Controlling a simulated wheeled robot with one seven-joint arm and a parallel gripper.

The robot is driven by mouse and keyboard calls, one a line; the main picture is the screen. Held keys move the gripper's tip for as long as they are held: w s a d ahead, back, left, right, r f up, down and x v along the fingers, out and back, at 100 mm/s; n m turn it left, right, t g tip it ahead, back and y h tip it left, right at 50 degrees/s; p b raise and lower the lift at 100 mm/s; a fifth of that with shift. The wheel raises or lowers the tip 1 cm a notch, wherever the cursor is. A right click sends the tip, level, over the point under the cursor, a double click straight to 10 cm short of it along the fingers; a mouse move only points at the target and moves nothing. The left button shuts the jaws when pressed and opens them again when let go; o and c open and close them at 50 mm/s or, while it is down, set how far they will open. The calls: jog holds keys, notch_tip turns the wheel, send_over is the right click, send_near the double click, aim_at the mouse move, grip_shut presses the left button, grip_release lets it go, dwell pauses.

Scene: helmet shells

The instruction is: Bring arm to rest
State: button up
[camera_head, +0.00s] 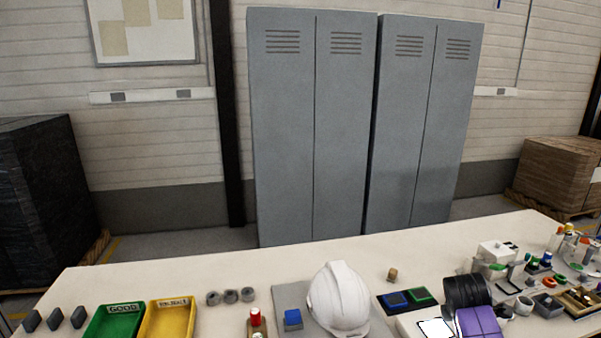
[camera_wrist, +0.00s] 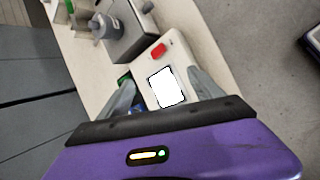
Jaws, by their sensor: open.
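My gripper (camera_wrist: 162,78) shows in the wrist view as a purple body with two grey fingers spread apart. It is open, with nothing held between the fingers. Beyond the fingers is a white device (camera_wrist: 150,67) with a bright screen and a red button. In the head view the purple gripper body (camera_head: 481,322) is at the lower right, in front of the table's right part. The fingers cannot be made out there.
A green bin (camera_head: 112,322) labelled GOOD and a yellow bin (camera_head: 170,318) stand at the front left. Blue and green pads (camera_head: 408,299) lie between helmet and gripper. Small parts (camera_head: 540,280) crowd the right. Grey lockers (camera_head: 315,130) stand behind. The table's back strip is clear.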

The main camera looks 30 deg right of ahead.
jog(key=w+a+r+m+t, duration=0.2)
jog(key=w+a+m+t, duration=0.4)
jog(key=a, duration=0.4)
jog(key=s+a+r+m+t, duration=0.1)
jog(key=s+a+m+t, duration=0.15)
jog(key=a, duration=0.45)
jog(key=s+a+m+t, duration=0.2)
jog(key=s+a+t, duration=0.15)
jog(key=a, duration=0.35)
jog(key=s+a+r+y, duration=0.1)
jog(key=s+a+y, duration=0.1)
jog(key=s+a, duration=0.4)
jog(key=s+a+r+y+b, duration=0.1)
jog(key=s+a, duration=0.4)
jog(key=s, duration=0.9)
jog(key=s+a+r+y+b, duration=0.1)
jog(key=s+a+r+y, duration=0.1)
jog(key=s+a, duration=0.4)
jog(key=s+y, duration=0.1)
jog(key=s, duration=0.3)
jog(key=shift+s+a, duration=0.2)
jog(key=shift+a, duration=0.15)
